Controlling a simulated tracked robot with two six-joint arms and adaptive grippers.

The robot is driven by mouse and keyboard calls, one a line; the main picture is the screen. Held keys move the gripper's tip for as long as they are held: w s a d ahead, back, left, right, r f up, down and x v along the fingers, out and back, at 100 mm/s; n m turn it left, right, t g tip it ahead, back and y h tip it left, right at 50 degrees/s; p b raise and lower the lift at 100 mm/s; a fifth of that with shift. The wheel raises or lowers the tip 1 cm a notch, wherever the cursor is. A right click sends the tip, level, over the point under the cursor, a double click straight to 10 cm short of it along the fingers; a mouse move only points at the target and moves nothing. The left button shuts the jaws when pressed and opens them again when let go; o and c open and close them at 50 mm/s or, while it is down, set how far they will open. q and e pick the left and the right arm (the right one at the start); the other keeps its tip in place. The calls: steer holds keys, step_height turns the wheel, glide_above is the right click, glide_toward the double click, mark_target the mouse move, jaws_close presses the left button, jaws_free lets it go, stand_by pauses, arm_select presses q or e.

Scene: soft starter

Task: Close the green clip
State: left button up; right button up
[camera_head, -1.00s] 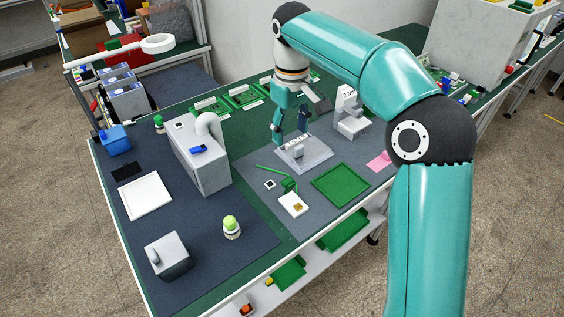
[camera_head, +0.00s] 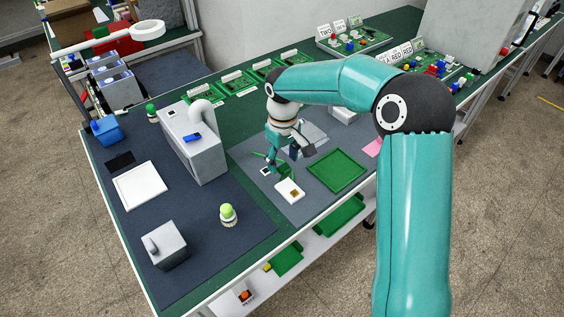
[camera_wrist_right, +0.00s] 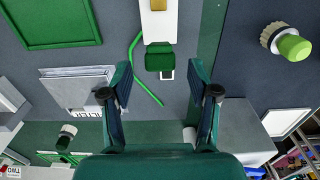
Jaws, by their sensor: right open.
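The green clip (camera_wrist_right: 160,57) is a small green block with a thin bent green strip beside it, near the middle of the right wrist view. In the head view the clip (camera_head: 287,173) shows partly behind my right gripper (camera_head: 282,161). In the wrist view the right gripper (camera_wrist_right: 160,80) is open and empty, with one finger on each side below the clip. The clip looks to be on the mat, beyond the fingertips; I cannot tell the exact gap. A white block with a tan square (camera_head: 290,191) adjoins the clip. My left gripper is not in view.
A green tray (camera_head: 336,171) lies right of the clip. A tall grey box (camera_head: 195,145) stands to the left, with a green-capped bottle (camera_head: 228,215) in front. The dark mat between them is clear.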

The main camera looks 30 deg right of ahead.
mark_target(299, 198)
steer(key=shift+f, duration=0.9)
steer(key=c, duration=1.1)
jaws_close()
steer(key=s+f+t+b, duration=0.1)
steer(key=t+b, duration=0.1)
steer(key=b, duration=0.5)
steer(key=s+t+b, duration=0.2)
steer(key=t+b, duration=0.1)
steer(key=b, duration=0.4)
steer(key=s+f+t+b, duration=0.1)
steer(key=t+b, duration=0.1)
steer(key=b, duration=0.6)
steer(key=shift+s+d+f+t+y, duration=0.2)
steer(key=shift+f+t+y, duration=0.1)
steer(key=t+b, duration=0.2)
steer(key=b, duration=0.4)
steer(key=s+f+t+b, duration=0.1)
steer(key=t+b, duration=0.1)
steer(key=b, duration=0.5)
steer(key=s+f+t+b, duration=0.1)
steer(key=t+b, duration=0.1)
steer(key=b, duration=0.5)
steer(key=shift+s+f, duration=0.15)
steer(key=shift+f, duration=0.1)
steer(key=shift+r, duration=0.25)
steer(key=o, duration=1.1)
jaws_free()
